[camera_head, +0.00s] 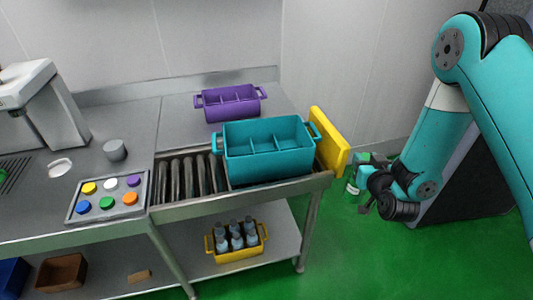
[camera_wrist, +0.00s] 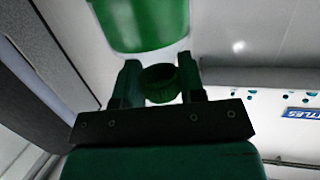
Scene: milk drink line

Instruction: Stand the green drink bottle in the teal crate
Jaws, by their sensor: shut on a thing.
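The green drink bottle (camera_head: 351,187) hangs in the head view just right of the yellow panel, above the green floor. My gripper (camera_head: 362,177) is at its upper part, with my arm reaching in from the right. In the wrist view the fingers of my gripper (camera_wrist: 160,84) are shut on a round dark green part of the bottle (camera_wrist: 160,86). The teal crate (camera_head: 270,166) stands on the roller conveyor, left of my gripper and apart from it. Its visible compartments look empty.
The yellow panel (camera_head: 328,143) stands upright between crate and gripper. A purple crate (camera_head: 232,103) is behind the teal one. A yellow crate (camera_head: 238,254) with several bottles is on the lower shelf. A button panel (camera_head: 107,196) lies left of the rollers (camera_head: 186,178).

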